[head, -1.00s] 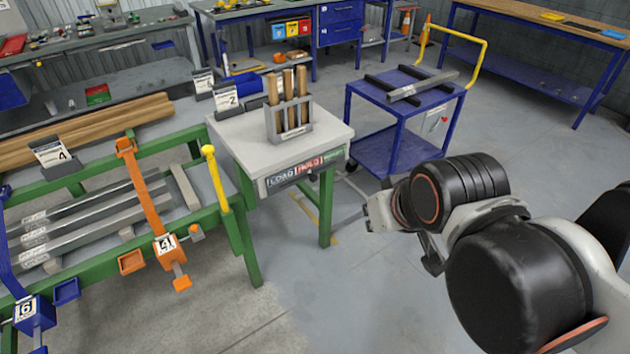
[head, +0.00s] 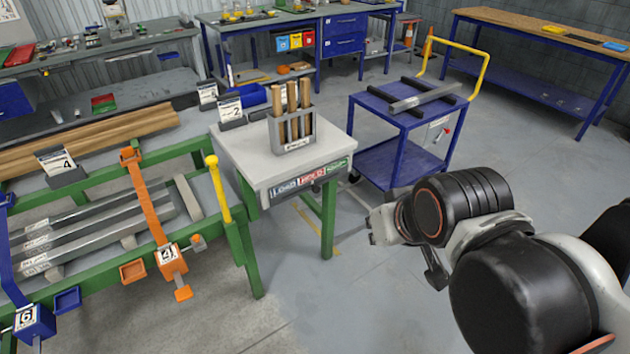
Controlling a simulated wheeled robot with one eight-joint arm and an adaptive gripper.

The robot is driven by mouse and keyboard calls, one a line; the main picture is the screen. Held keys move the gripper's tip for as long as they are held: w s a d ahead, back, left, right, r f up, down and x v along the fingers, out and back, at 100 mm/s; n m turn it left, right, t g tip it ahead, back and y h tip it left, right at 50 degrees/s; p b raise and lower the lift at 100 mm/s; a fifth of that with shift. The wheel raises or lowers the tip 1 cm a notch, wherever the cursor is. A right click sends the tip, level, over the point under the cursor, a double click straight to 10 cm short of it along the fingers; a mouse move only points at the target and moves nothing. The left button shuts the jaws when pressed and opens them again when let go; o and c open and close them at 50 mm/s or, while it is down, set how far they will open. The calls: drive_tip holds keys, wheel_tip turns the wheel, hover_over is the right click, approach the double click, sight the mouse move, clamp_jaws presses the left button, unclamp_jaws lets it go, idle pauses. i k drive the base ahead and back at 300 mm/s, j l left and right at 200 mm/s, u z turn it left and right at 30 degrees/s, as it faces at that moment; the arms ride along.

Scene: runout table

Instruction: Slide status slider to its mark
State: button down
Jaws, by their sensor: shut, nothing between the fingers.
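The status slider's strip (head: 311,178) runs along the front edge of the small grey-topped table (head: 240,160). It carries dark, red and green lettered fields. The slider's knob and its mark are too small to tell apart here. My gripper (head: 378,228) is shut and empty. It shows to the right of the strip and below it in the head view, in front of the blue cart and apart from the table. My wrist hides part of the gripper.
A rack with wooden handles (head: 291,130) stands on the small table. A blue cart (head: 405,120) with a metal bar is behind my gripper. At left is a green stand (head: 240,250) with bars and an orange clamp (head: 150,205). Floor between table and arm is clear.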

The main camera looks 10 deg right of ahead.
sight(316, 189)
drive_tip(key=i+l+u, duration=0.45)
drive_tip(key=i+l, duration=0.2)
drive_tip(key=l, duration=0.15)
drive_tip(key=i+l+u, duration=0.25)
drive_tip(key=l, duration=0.25)
drive_tip(key=i, duration=0.05)
